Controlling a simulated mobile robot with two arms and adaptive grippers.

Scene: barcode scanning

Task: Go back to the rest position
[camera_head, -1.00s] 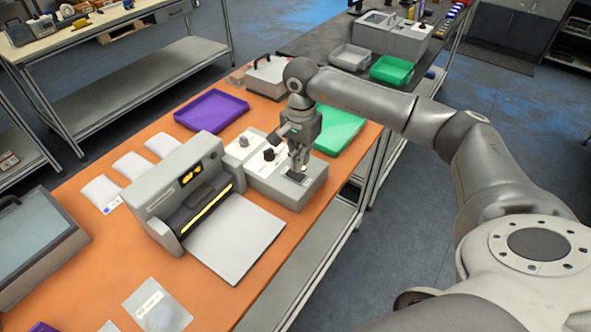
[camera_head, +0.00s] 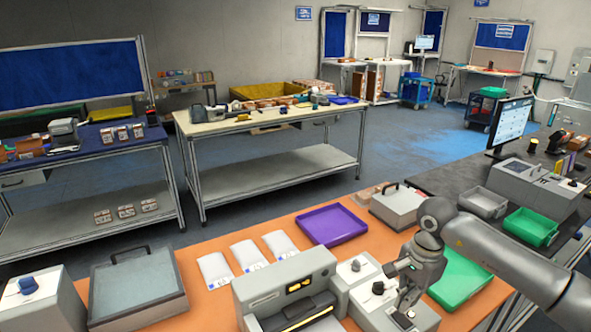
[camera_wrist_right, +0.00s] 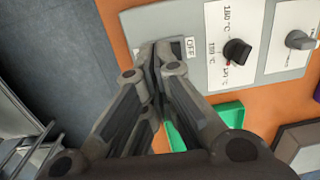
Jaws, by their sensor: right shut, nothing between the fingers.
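My right gripper (camera_head: 403,301) is shut and empty. It points down at the right end of the grey control box (camera_head: 365,311) on the orange table. In the right wrist view, its fingertips (camera_wrist_right: 160,52) meet in front of the switch area marked OFF on the control panel (camera_wrist_right: 205,20). Whether the fingers touch the panel cannot be told. A dark knob (camera_wrist_right: 237,51) and a grey knob (camera_wrist_right: 299,39) sit to the right of the fingertips. My left gripper is not in view.
A grey sealing machine (camera_head: 262,291) stands left of the control box. A green tray (camera_head: 462,280) lies just right of my gripper, and a purple tray (camera_head: 330,226) lies behind. White pouches (camera_head: 247,254) lie on the table. The space above the table is open.

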